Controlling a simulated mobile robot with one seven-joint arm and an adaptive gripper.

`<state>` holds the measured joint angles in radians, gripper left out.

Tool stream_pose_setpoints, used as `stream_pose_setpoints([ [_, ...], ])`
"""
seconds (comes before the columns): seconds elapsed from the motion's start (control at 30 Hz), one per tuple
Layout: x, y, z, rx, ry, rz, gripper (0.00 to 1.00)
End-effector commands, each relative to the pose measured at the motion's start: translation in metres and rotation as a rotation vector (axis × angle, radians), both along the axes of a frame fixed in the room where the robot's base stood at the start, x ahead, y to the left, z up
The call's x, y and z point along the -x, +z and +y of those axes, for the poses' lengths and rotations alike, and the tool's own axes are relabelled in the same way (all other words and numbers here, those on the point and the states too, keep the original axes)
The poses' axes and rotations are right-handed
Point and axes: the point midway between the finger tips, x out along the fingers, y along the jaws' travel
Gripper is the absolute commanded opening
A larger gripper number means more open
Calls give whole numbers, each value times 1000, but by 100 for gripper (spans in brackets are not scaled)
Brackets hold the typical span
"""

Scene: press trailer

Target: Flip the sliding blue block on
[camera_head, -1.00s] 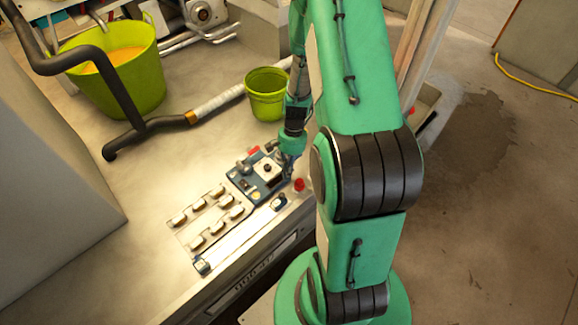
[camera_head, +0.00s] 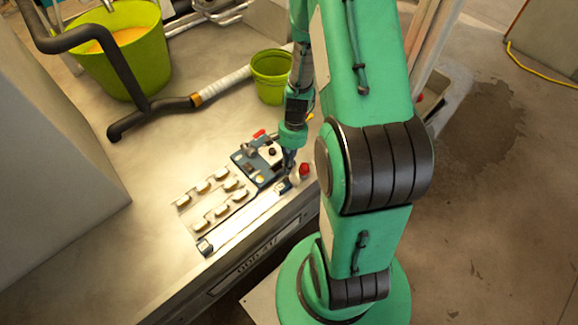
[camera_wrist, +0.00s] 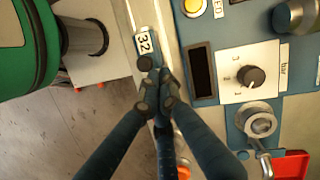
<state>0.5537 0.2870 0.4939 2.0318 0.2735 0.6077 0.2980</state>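The control panel (camera_head: 246,168) is blue, with a white-faced dial, and lies on the metal bench. A pale rail (camera_head: 243,220) runs along its front. A small blue block (camera_head: 204,247) sits at the rail's left end; another blue piece (camera_head: 283,187) is at its right end. I cannot tell which one slides. My gripper (camera_head: 289,174) points down over the right end. In the wrist view my gripper (camera_wrist: 156,75) has its dark fingers together, just below a white label reading 32 (camera_wrist: 144,41). The fingers hide what lies under them; contact cannot be told.
A red knob (camera_head: 304,170) stands right of the rail end. Several metal switches (camera_head: 220,174) line the bench left of the panel. A small green pot (camera_head: 270,88) and a large green bucket (camera_head: 140,65) stand behind. The wrist view shows a dial (camera_wrist: 250,76) and red piece (camera_wrist: 292,165) nearby.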

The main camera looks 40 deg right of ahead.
Motion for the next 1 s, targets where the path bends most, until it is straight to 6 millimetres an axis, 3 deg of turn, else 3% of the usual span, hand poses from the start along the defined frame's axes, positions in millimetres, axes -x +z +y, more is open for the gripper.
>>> stream_pose_setpoints([
  [0.27, 0, 2, 33, 0, 3, 0, 0],
  [1.0, 1, 0, 187, 0, 4, 1, 0],
])
